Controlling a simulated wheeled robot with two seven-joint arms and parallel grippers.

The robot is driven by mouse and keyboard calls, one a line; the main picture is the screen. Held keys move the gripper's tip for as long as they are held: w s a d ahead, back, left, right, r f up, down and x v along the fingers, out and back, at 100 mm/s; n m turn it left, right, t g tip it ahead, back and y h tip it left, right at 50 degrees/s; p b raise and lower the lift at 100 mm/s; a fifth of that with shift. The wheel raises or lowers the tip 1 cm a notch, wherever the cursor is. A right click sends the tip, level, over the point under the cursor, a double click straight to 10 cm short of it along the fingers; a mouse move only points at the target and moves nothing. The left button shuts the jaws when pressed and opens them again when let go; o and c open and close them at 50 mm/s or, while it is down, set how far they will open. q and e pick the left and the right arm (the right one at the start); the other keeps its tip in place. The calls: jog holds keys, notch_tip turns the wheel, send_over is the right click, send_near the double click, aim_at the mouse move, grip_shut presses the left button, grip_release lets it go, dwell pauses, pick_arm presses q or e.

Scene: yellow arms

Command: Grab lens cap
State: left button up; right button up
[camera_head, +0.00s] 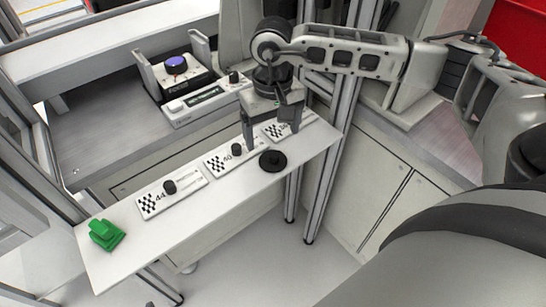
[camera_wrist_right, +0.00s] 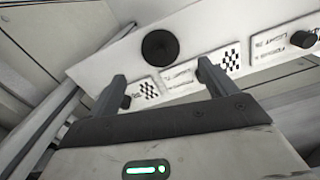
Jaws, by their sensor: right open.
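The lens cap (camera_head: 272,161) is a round black disc with a small raised centre. It lies flat on the white shelf (camera_head: 220,207), near its front edge. In the right wrist view the lens cap (camera_wrist_right: 160,47) shows beyond the fingertips, roughly centred between them. My right gripper (camera_head: 273,140) is open and empty, pointing down over the shelf just behind the cap in the head view. Its two fingers also show in the right wrist view (camera_wrist_right: 162,71), apart from the cap. My left gripper is not in view.
Several white labelled plates with black knobs, such as this one (camera_head: 171,194), line the shelf behind the cap. A green block (camera_head: 106,235) lies at the shelf's left end. Behind stand a purple-topped button box (camera_head: 177,68) and a display panel (camera_head: 204,98). Metal posts (camera_head: 326,150) rise nearby.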

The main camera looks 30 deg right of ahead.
aim_at(273, 155)
jog(key=shift+s+f+p, duration=0.15)
jog(key=shift+f+p, duration=0.45)
jog(key=shift+f, duration=2.75)
jog(key=c, duration=1.1)
jog(key=shift+r, duration=0.2)
